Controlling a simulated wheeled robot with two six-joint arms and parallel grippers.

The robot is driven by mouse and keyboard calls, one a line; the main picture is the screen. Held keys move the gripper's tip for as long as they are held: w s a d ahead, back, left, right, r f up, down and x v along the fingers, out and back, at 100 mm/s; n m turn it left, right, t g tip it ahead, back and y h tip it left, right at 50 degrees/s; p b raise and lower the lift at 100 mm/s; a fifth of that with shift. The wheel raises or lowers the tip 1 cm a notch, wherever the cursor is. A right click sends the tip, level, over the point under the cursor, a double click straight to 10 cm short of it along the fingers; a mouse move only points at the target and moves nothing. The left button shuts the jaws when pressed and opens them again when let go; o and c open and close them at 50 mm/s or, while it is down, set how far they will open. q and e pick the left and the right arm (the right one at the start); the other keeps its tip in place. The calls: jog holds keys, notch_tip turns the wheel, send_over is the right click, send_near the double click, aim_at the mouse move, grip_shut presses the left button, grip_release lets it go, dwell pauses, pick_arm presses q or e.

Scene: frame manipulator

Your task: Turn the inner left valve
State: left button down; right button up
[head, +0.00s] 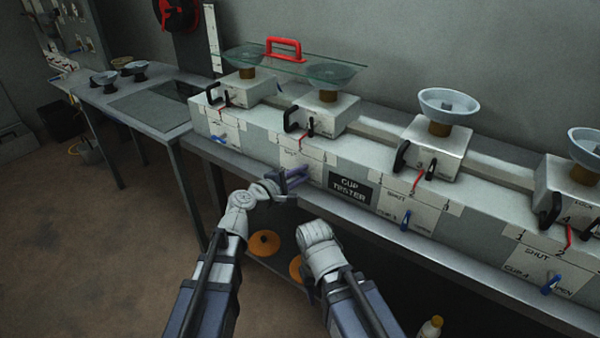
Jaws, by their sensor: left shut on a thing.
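A long grey cup tester bench (259,137) carries panels with small blue valve handles along its front. The inner left valve is on the second panel (301,157), left of the black "CUP TESTER" sign (349,187); its handle is hidden by my gripper. My left gripper (297,177) is at that panel with its dark blue fingers shut on the valve handle. The handle's exact angle cannot be seen. My right arm's wrist (320,247) is in front of the bench, apart from it; its fingers do not show.
Other blue valves show at the outer left (219,139), inner right (404,221) and outer right (550,285). A glass plate with a red handle (284,47) lies over the two left cups. A side table (122,96) stands left. Floor at the lower left is clear.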

pick_arm(q)
jog(key=shift+s+f+m+t+y, duration=0.15)
jog(key=shift+f+m+y, duration=0.1)
jog(key=shift+m, duration=0.55)
jog(key=shift+w+f+m+t+y, duration=0.15)
jog(key=shift+m+y, duration=0.1)
jog(key=shift+m, duration=0.55)
pick_arm(e)
jog(key=shift+f, duration=0.15)
pick_arm(q)
jog(key=shift+s, duration=0.1)
jog(key=c, duration=1.1)
grip_release()
jog(key=shift+s+r, duration=0.1)
